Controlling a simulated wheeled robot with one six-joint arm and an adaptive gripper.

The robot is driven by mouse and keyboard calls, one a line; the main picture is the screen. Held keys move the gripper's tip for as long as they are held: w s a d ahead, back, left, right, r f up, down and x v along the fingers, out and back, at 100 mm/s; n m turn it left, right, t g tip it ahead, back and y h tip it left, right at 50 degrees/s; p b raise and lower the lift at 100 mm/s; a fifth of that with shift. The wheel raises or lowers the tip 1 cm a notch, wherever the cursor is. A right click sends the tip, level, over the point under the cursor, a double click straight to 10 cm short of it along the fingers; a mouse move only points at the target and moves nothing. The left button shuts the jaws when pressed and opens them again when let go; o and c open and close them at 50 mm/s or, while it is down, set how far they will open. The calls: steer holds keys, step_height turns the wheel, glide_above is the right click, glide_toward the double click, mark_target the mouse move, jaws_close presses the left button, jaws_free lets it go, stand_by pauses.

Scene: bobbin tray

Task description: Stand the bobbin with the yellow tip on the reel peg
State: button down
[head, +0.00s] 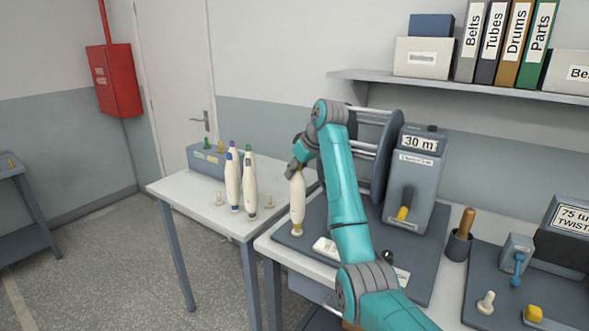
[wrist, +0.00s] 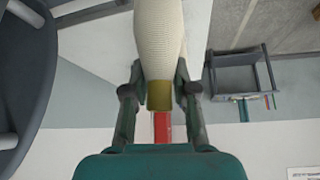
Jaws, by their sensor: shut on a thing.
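My gripper (head: 297,168) is shut on the yellow tip (wrist: 159,95) of a white wound bobbin (head: 298,198). The bobbin hangs upright below the fingers, and its body also fills the top middle of the wrist view (wrist: 159,38). Its lower end is at a small brass-coloured peg or foot (head: 297,231) near the left edge of the grey reel base plate (head: 314,219). I cannot tell whether the bobbin is seated there or just above it.
Other white bobbins (head: 249,188) with coloured tips stand on the left table (head: 195,204), beside bare pegs (head: 218,199). A grey box (head: 198,165) stands behind them. The reel machine (head: 415,175) is right of my gripper. A cup with a wooden-handled tool (head: 458,245) stands further right.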

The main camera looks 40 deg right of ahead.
steer(key=shift+f, duration=0.85)
steer(key=c, duration=0.8)
jaws_free()
steer(key=shift+c, duration=0.2)
steer(key=shift+v, duration=3.75)
